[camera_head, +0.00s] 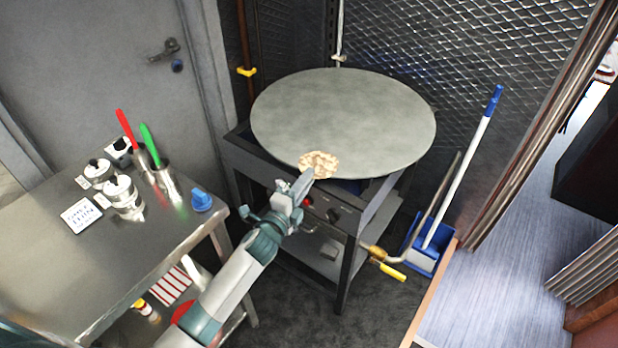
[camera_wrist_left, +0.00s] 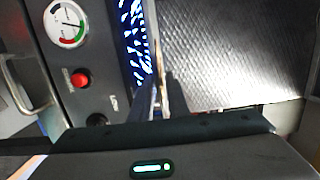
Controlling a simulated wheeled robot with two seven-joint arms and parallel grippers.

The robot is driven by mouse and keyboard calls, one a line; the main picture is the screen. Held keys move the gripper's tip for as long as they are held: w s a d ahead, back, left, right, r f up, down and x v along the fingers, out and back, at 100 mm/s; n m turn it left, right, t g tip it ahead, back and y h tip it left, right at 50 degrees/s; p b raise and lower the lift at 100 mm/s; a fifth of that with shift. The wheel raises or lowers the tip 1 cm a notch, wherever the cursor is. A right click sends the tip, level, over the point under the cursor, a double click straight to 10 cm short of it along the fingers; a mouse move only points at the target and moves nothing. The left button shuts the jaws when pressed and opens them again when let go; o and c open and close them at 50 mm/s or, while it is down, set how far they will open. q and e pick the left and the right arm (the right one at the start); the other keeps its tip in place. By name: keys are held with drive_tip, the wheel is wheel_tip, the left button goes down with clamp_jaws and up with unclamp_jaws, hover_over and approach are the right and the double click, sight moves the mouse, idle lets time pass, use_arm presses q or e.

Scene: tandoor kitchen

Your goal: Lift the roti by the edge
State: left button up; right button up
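The roti (camera_head: 319,163), a pale brown-speckled flatbread, lies at the near edge of the big round grey griddle (camera_head: 345,115). My left gripper (camera_head: 307,180) is at the roti's near edge and covers a little of it. In the left wrist view, the gripper's two dark fingers (camera_wrist_left: 162,92) stand a narrow gap apart. The roti (camera_wrist_left: 157,57) shows there as a thin brown strip, edge-on, reaching between the fingers. I cannot see clear contact on both sides. My right gripper is not in view.
The griddle rests on a dark stove frame with a red button (camera_wrist_left: 80,79) and a gauge (camera_wrist_left: 65,23). Blue flames (camera_wrist_left: 133,40) burn beneath it. A steel table (camera_head: 150,255) with jars and utensils stands left. A brush and blue dustpan (camera_head: 421,256) stand right.

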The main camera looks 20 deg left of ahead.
use_arm(q)
drive_tip(key=shift+c, duration=0.2)
clamp_jaws()
drive_tip(key=shift+r, duration=0.1)
wheel_tip(320, 180, up, 2)
drive_tip(key=shift+r+p, duration=0.2)
drive_tip(key=shift+p, duration=0.95)
